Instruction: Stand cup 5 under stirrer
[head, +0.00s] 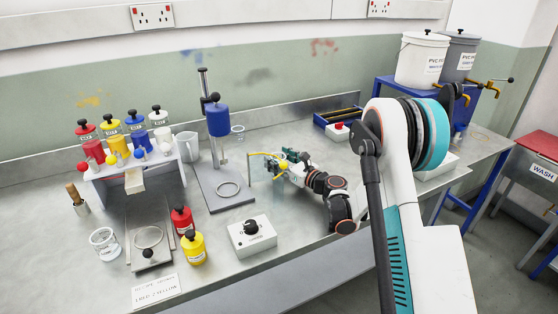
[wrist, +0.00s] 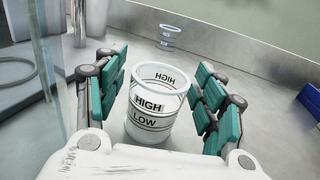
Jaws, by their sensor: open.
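The stirrer (head: 217,120) is a blue motor on an upright post. Its grey base plate (head: 213,199) carries a ring (head: 228,189), and nothing stands in the ring. A clear cup marked HIGH and LOW (wrist: 150,122) stands upright between my gripper's (wrist: 161,80) spread fingers, with gaps on both sides. No number shows on it, so I cannot tell whether it is cup 5. In the head view my gripper (head: 271,165) is open, right of the stirrer base, and the cup is not clearly visible there. Another clear cup (wrist: 168,38) stands farther back, behind the stirrer in the head view (head: 238,132).
A white control box with a black knob (head: 252,237) sits in front of the stirrer base. Left are a rack of coloured bottles (head: 137,172), a white jug (head: 187,146) and a clear cup (head: 105,243). A blue tray (head: 338,117) lies behind my gripper.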

